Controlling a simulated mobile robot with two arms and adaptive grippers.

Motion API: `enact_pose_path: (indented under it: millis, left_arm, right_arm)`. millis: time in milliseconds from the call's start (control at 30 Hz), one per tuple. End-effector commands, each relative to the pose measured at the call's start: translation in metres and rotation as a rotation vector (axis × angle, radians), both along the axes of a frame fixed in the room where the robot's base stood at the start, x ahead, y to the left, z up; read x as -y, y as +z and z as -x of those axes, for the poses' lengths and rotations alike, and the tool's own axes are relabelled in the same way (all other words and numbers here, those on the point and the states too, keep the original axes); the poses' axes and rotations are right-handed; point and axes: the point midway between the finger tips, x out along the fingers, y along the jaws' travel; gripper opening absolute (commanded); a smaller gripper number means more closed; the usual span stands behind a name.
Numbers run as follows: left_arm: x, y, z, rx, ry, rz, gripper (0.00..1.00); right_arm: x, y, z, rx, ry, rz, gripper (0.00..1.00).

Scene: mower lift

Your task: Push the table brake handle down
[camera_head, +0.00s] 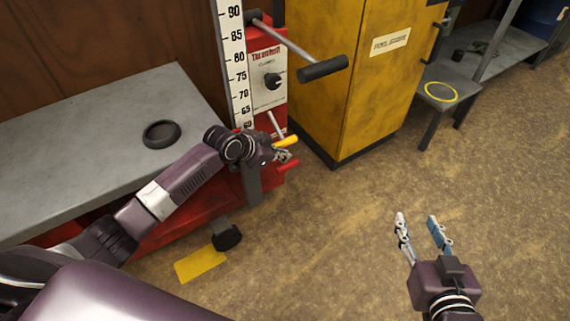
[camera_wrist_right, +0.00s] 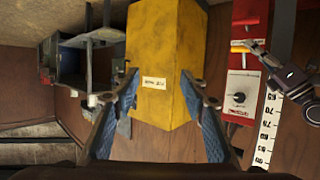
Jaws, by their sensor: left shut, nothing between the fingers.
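I cannot tell for sure which is the table brake handle. My left gripper (camera_head: 284,156) is shut and empty, right at the yellow grip; I cannot tell if they touch. The yellow grip also shows in the right wrist view (camera_wrist_right: 240,43). My right gripper (camera_head: 418,221) is open and empty above the floor, and its spread fingers show in its wrist view (camera_wrist_right: 158,100).
A long lever with a black grip (camera_head: 323,69) juts out above. A yellow cabinet (camera_head: 365,75) stands right of the post. A black ring (camera_head: 161,134) lies on the table. A black pedal (camera_head: 228,237) is near the floor.

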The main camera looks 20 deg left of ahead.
Motion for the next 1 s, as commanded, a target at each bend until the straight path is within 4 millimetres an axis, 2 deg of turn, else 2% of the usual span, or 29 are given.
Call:
enact_pose_path:
  millis: [200,300,600,800,1000]
  left_arm:
    - [0.007,-0.016,-0.014,0.000,0.000,0.000,0.00]
    - [0.005,-0.025,-0.014,-0.001,0.001,0.000,0.00]
    - [0.001,-0.045,-0.016,-0.001,0.001,0.000,0.00]
    - [0.000,-0.051,-0.017,0.001,0.001,0.000,0.00]
    - [0.000,-0.052,-0.017,0.001,0.001,0.000,0.00]
  right_arm:
    - [-0.010,0.040,-0.016,0.196,0.013,-0.048,0.40]
    - [-0.013,0.060,-0.019,0.285,0.018,-0.071,0.40]
    - [-0.020,0.115,-0.019,0.524,0.033,-0.133,0.40]
    - [-0.021,0.135,-0.015,0.611,0.037,-0.155,0.40]
    - [-0.022,0.140,-0.014,0.632,0.039,-0.161,0.40]
